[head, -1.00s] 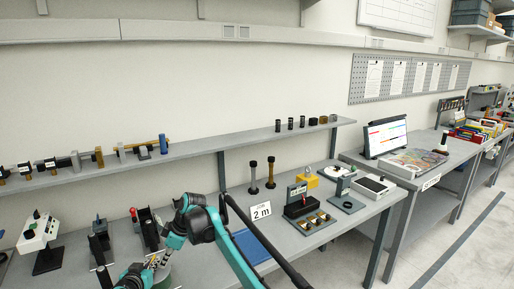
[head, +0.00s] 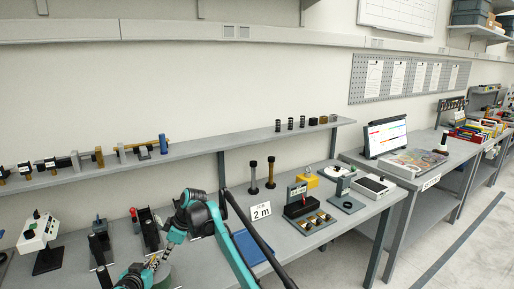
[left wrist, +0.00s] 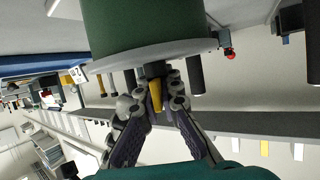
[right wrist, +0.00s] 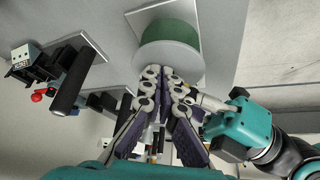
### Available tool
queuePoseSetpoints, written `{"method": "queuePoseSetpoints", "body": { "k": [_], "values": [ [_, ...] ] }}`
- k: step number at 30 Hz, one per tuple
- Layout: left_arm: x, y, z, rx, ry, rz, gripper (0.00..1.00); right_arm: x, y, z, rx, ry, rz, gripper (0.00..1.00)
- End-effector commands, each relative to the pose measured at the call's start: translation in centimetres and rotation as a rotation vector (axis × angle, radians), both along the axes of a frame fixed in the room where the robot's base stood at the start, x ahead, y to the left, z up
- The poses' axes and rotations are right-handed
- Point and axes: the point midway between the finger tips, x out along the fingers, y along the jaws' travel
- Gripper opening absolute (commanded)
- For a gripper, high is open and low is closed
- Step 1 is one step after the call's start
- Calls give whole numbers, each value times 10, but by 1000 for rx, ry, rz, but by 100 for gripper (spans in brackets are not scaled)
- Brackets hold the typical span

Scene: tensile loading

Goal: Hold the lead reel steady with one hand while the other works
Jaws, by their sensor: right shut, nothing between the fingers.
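The lead reel has a green drum and a pale grey flange. It fills the top of the left wrist view (left wrist: 145,28) and the upper middle of the right wrist view (right wrist: 168,36). In the head view it is mostly cut off at the bottom. My left gripper (left wrist: 157,90) is at the flange's edge, its fingers on either side of a yellow piece (left wrist: 155,95) below a dark stub. I cannot tell whether they grip it. My right gripper (right wrist: 161,76) is shut and empty, its tips close to the flange; contact is unclear.
A white fixture (head: 39,232) and dark clamp stands (head: 98,243) stand left of the arms. A blue tray (head: 250,246), a "2 m" card (head: 261,210) and a dark block fixture (head: 301,205) are to the right. A narrow shelf (head: 205,150) runs behind.

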Motion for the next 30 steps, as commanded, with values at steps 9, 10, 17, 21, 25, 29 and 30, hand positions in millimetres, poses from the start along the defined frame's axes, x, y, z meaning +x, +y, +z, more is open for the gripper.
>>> {"method": "queuePoseSetpoints", "body": {
  "k": [9,10,17,21,25,29,30],
  "values": [
    [0,0,0,0,0,0,0,0,0,0,0,0,0,0],
    [0,0,0,0,0,0,0,0,0,0,0,0,0,0],
    [0,0,0,0,0,0,0,2,-5,0,0,0,-1,0],
    [0,0,0,0,0,0,0,3,-8,0,0,0,-1,0],
    [0,0,0,0,0,0,0,3,-8,0,0,0,0,0],
    [0,0,0,0,0,0,0,0,-8,6,0,0,0,0],
    [0,0,0,0,0,0,0,-3,-8,12,0,0,0,0]
  ]
}}
